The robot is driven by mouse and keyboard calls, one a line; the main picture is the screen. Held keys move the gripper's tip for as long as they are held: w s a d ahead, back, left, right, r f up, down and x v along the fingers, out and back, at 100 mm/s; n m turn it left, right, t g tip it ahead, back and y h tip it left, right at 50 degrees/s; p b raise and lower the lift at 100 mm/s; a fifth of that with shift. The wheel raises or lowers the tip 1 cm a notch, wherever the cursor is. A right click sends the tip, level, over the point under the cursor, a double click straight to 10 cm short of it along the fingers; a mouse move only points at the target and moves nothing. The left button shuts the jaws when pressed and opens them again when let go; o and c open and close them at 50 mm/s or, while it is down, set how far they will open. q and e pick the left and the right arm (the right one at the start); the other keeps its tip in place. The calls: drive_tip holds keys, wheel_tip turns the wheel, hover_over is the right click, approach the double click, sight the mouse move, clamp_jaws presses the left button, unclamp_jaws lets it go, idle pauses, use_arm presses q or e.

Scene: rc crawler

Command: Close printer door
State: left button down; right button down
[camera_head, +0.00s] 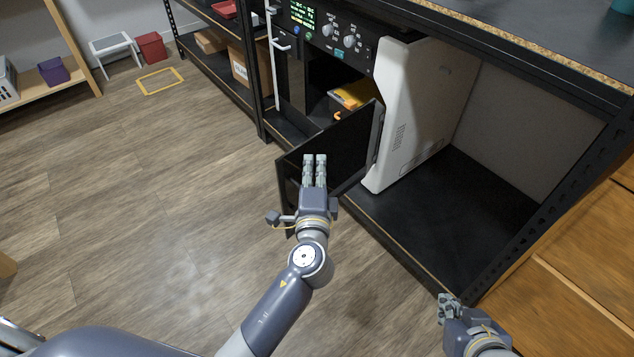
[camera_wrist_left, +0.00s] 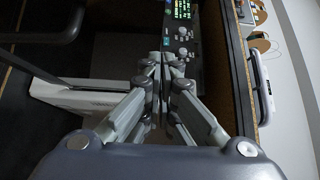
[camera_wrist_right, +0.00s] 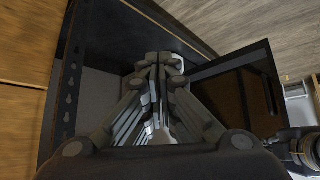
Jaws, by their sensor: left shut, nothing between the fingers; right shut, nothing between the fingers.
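The printer (camera_head: 425,100) is a white-sided machine with a black front and a control panel (camera_head: 325,30) with a green display and knobs, set in a black shelf. Its dark door (camera_head: 345,150) stands open, swung outward from the hinge side near the white panel. A yellow-orange item (camera_head: 352,95) shows inside the opening. My left gripper (camera_head: 314,158) is shut and empty, in front of the door's outer part in the head view; I cannot tell whether it touches. My right gripper (camera_head: 446,299) is shut and empty at the lower right, apart from the door, which also shows in the right wrist view (camera_wrist_right: 240,85).
The black shelf bay (camera_head: 480,195) right of the printer is empty. Wooden drawers (camera_head: 570,270) stand at the right. Another shelf with a cardboard box (camera_head: 240,68) is at the back. The wooden floor (camera_head: 150,190) to the left is clear.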

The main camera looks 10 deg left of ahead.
sight(305, 143)
use_arm(q)
drive_tip(key=shift+w+a, duration=0.35)
drive_tip(key=shift+a, duration=0.3)
drive_tip(key=shift+w+a, duration=0.35)
drive_tip(key=shift+a, duration=0.3)
drive_tip(key=shift+a, duration=0.15)
